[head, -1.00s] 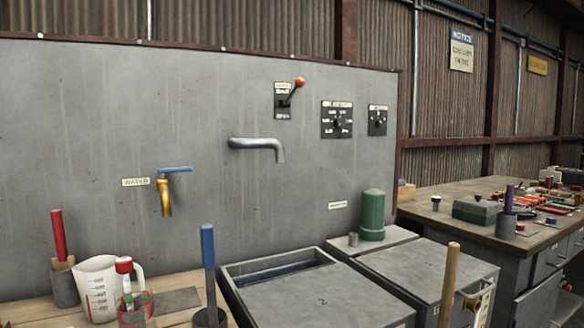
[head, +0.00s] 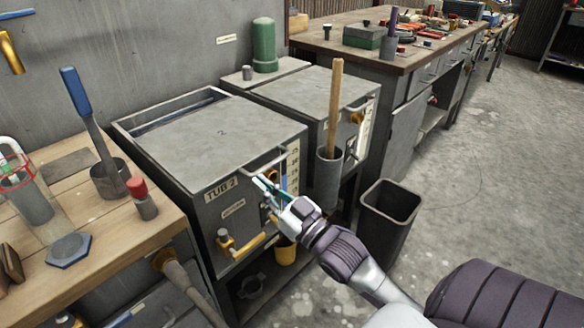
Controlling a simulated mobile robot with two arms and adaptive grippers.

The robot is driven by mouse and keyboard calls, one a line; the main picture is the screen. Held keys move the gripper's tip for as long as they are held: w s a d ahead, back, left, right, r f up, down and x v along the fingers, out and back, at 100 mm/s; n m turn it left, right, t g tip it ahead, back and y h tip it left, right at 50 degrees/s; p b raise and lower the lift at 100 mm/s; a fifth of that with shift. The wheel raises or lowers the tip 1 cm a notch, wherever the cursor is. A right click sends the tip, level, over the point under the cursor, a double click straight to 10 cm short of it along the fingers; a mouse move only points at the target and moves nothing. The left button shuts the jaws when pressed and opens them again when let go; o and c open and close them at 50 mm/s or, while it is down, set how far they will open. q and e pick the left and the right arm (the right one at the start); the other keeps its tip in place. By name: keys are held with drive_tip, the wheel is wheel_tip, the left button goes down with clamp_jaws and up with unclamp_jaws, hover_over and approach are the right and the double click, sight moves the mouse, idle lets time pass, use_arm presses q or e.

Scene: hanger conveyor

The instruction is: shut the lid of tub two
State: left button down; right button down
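Tub two (head: 218,215) is a grey metal tub with a "TUB 2" label on its front. A dark open strip shows along the back, between the lid and the rim. A bar handle (head: 262,163) stands at the lid's front edge. My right gripper (head: 260,184) is in front of the tub, just below the handle in the picture. Its fingers are small and partly hidden, so I cannot tell whether they are open or touch anything. My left gripper is out of view.
A neighbouring lidded tub stands to the right, with a wooden-handled tool in a grey holder (head: 328,180) before it. A black bin (head: 389,208) stands on the floor. A wooden bench (head: 105,240) with tools and a jug is at left. A yellow-handled valve (head: 240,243) is low on the tub's front.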

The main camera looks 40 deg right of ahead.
drive_tip(key=v, duration=1)
drive_tip(key=shift+s+r, duration=0.25)
drive_tip(key=shift+r, duration=0.1)
drive_tip(key=shift+d, duration=0.1)
